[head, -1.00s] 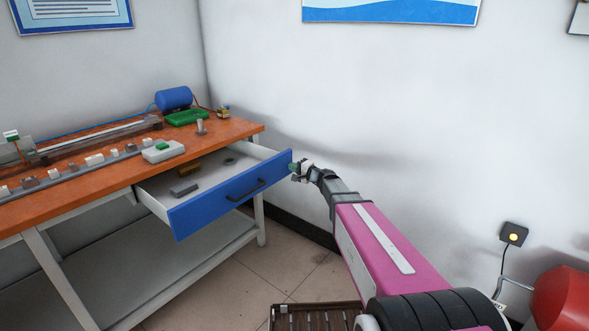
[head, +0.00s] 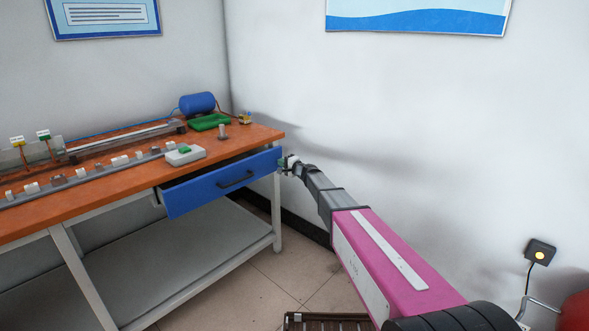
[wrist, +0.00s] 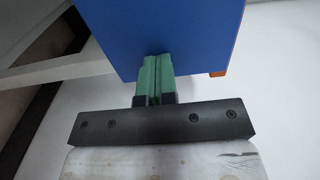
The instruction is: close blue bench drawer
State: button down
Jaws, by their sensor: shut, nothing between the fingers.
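My gripper (head: 285,163) is at the right end of the drawer front. In the wrist view the blue drawer front (wrist: 180,30) fills the top, and my gripper's green fingers (wrist: 153,72) are shut together with their tips against or very close to it. Nothing is between them. The drawer's inside is mostly hidden.
The orange-topped bench (head: 120,182) has a lower grey shelf (head: 170,260). On top are a blue cylinder (head: 197,102), a green block (head: 209,122) and a white-grey box (head: 186,155). A white wall stands close behind my arm. A brown slatted crate (head: 325,322) is on the floor.

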jog(key=x, duration=1)
jog(key=shift+w+a, duration=0.2)
jog(key=shift+w, duration=0.15)
jog(key=shift+w+a, duration=0.2)
jog(key=shift+a, duration=0.05)
jog(key=shift+w+a+r, duration=0.1)
jog(key=v, duration=1.5)
jog(key=s+d+f+n+g+h, duration=0.2)
jog(key=s+d+f+g, duration=0.15)
jog(key=s, duration=0.55)
jog(key=s+d+f+n+g+h, duration=0.2)
jog(key=s+d+f, duration=0.2)
jog(key=s, duration=0.5)
jog(key=s+d+f+n+g+h, duration=0.2)
jog(key=s+d+f+n, duration=0.15)
jog(key=s, duration=0.45)
jog(key=s+d+f+g+h, duration=0.3)
jog(key=s+d+h, duration=0.4)
jog(key=s+d, duration=0.8)
jog(key=s+g, duration=0.1)
jog(key=s, duration=0.3)
jog(key=shift+s+d+h, duration=0.25)
jog(key=shift+s+h, duration=0.05)
jog(key=shift+h, duration=0.1)
jog(key=shift+f+n, duration=0.15)
jog(key=shift+n, duration=0.1)
